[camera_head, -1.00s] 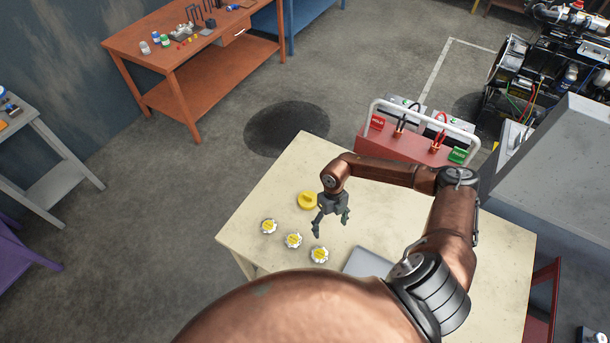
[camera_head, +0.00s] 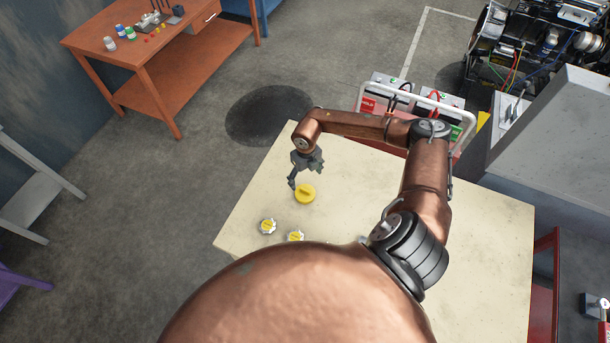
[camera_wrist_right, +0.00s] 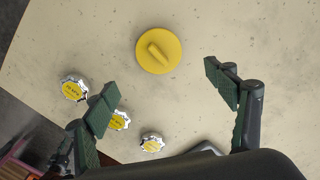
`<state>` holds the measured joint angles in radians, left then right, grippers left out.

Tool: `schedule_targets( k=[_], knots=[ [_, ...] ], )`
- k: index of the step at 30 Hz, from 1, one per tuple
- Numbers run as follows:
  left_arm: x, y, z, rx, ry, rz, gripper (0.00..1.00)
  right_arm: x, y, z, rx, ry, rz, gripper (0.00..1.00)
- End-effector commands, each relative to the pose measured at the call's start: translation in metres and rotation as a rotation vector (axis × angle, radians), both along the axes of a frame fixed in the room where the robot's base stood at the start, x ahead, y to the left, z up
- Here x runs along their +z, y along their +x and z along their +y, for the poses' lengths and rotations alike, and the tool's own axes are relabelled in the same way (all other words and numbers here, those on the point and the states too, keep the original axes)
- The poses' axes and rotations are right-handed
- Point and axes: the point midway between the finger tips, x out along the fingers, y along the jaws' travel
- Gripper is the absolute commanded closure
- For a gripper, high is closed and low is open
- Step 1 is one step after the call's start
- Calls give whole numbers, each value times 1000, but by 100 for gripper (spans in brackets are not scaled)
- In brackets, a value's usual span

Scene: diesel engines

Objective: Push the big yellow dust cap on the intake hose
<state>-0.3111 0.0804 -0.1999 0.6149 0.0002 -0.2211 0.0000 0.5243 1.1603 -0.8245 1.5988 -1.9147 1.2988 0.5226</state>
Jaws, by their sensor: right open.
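The big yellow dust cap (camera_head: 305,194) lies flat on the cream table, its raised grip bar facing up. It also shows in the right wrist view (camera_wrist_right: 158,50), ahead of and between the spread fingers. My right gripper (camera_head: 306,176) is open and empty, just above and beside the cap in the head view. Its fingers also show in the right wrist view (camera_wrist_right: 165,95). I cannot see the intake hose clearly; an engine (camera_head: 540,55) stands at the upper right. My left gripper is not in view.
Small silver-rimmed yellow caps (camera_head: 268,226) lie on the cream table (camera_head: 480,220) near the big cap. A red battery cart (camera_head: 367,105) with a white rail stands behind the table. A grey cabinet (camera_head: 560,140) is at the right. An orange workbench (camera_head: 140,50) is at upper left.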

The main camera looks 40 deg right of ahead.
Motion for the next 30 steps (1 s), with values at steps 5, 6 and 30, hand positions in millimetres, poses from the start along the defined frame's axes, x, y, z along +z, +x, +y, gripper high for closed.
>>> schedule_targets(
  k=[5, 6, 30],
  knots=[
    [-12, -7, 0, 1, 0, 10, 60, -20, 0, 2, 1, 2, 0, 22],
    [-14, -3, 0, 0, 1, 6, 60, -24, 0, 2, 1, 2, 1, 22],
    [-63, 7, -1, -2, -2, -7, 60, -93, 1, 2, 2, 2, 0, 22]
  ],
)
